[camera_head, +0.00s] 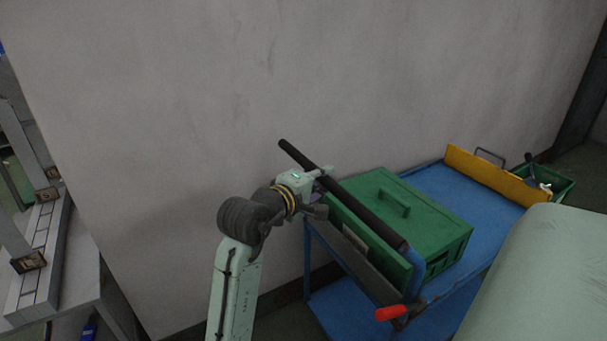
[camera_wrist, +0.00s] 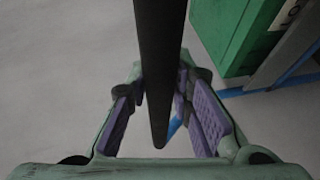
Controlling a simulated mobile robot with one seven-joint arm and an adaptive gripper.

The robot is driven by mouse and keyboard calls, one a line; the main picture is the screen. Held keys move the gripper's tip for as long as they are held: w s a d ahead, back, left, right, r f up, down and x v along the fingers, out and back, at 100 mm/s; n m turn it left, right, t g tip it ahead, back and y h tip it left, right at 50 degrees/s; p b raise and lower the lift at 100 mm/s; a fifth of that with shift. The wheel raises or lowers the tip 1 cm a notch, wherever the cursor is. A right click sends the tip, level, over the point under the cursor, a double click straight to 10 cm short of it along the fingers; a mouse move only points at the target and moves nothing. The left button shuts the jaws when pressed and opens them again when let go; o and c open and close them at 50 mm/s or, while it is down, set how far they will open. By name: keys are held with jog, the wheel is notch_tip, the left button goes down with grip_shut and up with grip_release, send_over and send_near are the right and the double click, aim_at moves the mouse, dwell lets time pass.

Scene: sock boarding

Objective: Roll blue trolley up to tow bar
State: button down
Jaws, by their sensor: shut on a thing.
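The blue trolley (camera_head: 432,187) stands along the wall, with a two-level blue frame and a black push handle (camera_head: 362,211) at its near left end. My gripper (camera_head: 322,183) is shut on the black handle, towards its far left end. In the wrist view the black bar (camera_wrist: 160,60) runs between the purple pads of my gripper (camera_wrist: 160,108). A red grip (camera_head: 391,312) sits low by the handle's near end. I cannot make out a tow bar for certain in either view.
A green lidded box (camera_head: 402,214) rides on the trolley. A yellow board (camera_head: 492,177) and a green bin (camera_head: 556,184) are at its far end. The grey wall (camera_head: 160,110) is close behind. A grey bench (camera_head: 65,260) stands at the left.

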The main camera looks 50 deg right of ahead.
jog(key=d, duration=0.1)
jog(key=s+d+p, duration=0.1)
jog(key=d, duration=0.1)
jog(key=shift+d+r, duration=0.1)
jog(key=shift+d, duration=0.05)
jog(key=shift+r, duration=0.1)
jog(key=c, duration=1.8)
grip_release()
jog(key=shift+d, duration=0.15)
jog(key=shift+c, duration=0.2)
jog(key=shift+o, duration=1.3)
jog(key=shift+s+d+f, duration=0.15)
jog(key=shift+d+f, duration=0.05)
jog(key=shift+d, duration=0.1)
jog(key=shift+o, duration=0.8)
jog(key=shift+a, duration=0.2)
jog(key=shift+a, duration=0.1)
